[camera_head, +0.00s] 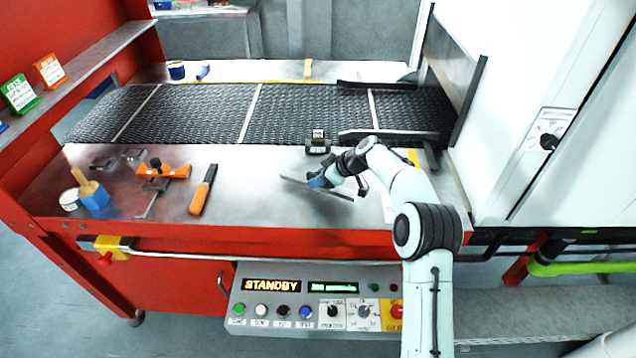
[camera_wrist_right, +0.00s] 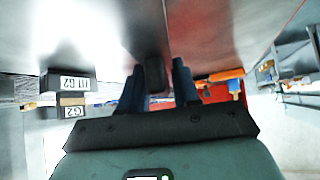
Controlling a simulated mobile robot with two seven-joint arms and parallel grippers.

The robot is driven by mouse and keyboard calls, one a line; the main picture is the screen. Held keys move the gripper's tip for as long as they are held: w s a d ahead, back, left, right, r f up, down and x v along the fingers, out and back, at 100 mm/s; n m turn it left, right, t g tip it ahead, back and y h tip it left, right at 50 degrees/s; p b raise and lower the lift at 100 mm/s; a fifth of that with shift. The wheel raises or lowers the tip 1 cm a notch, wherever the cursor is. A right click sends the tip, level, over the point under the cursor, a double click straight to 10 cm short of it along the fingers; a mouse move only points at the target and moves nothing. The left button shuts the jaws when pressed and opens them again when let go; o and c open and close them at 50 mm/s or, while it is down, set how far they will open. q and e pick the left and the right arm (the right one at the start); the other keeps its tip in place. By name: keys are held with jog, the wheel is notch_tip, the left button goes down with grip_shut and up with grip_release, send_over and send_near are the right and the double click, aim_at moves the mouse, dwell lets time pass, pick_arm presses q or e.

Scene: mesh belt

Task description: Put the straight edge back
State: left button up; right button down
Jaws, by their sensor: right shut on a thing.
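The straight edge (camera_head: 338,194) is a thin grey metal strip just above or on the steel table, lying slantwise in the head view. My right gripper (camera_head: 320,181) is shut on it near its middle. In the wrist view the two blue-grey fingers (camera_wrist_right: 158,85) stand on either side of a dark part, and a grey strip (camera_wrist_right: 150,28) runs away from them. I cannot tell whether the strip touches the table. My left gripper is not in view.
The mesh belt (camera_head: 195,112) runs behind the table. A small dark block with a label (camera_head: 318,142) stands by the belt edge. An orange-handled tool (camera_head: 203,190), an orange clamp-like tool (camera_head: 165,171) and a blue pot with a brush (camera_head: 95,200) are at left. Table between is clear.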

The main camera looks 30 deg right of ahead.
jog(key=shift+f, duration=0.65)
jog(key=shift+f, duration=0.2)
jog(key=c, duration=0.8)
grip_release()
